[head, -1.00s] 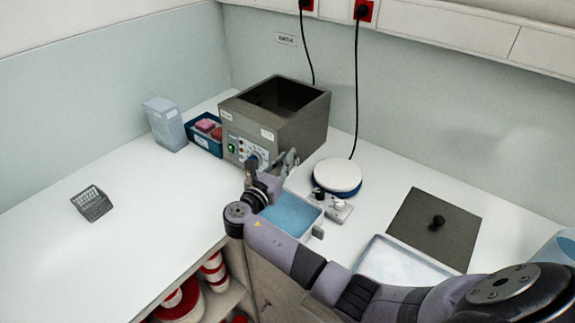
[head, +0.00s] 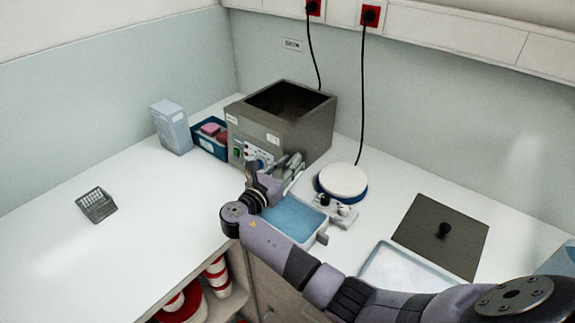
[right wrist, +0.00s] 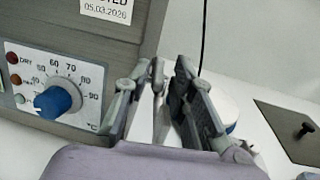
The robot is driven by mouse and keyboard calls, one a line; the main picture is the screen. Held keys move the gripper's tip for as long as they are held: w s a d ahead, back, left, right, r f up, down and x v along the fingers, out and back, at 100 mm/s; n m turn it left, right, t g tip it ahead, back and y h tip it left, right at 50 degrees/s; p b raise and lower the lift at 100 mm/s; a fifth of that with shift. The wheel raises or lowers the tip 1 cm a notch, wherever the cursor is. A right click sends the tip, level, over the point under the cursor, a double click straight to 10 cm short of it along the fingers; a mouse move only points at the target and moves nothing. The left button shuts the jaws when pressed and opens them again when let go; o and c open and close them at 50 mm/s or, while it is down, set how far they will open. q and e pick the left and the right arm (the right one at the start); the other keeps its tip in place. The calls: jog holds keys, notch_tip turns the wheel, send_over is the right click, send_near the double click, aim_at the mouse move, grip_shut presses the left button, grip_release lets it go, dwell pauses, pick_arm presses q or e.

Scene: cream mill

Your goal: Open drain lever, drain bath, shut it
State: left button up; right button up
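The bath (head: 305,128) is a grey open-topped metal box at the back of the counter, with a dial panel on its front. My right gripper (head: 285,165) is at the bath's lower front right corner. In the right wrist view its two fingers (right wrist: 157,95) are apart, beside the blue dial (right wrist: 57,100). A thin pale metal piece (right wrist: 158,110), perhaps the drain lever, shows between them; I cannot tell whether they touch it. A tray with a blue inside (head: 292,217) sits below the gripper, partly hidden by my arm. My left gripper is out of view.
A white round plate on a blue base (head: 343,181) stands right of the bath. A dark lid with a knob (head: 440,234) and a pale tray (head: 385,272) lie further right. The left counter is mostly clear.

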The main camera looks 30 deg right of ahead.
dwell(0.3)
jog(key=shift+v, duration=4.05)
jog(key=shift+d, duration=0.1)
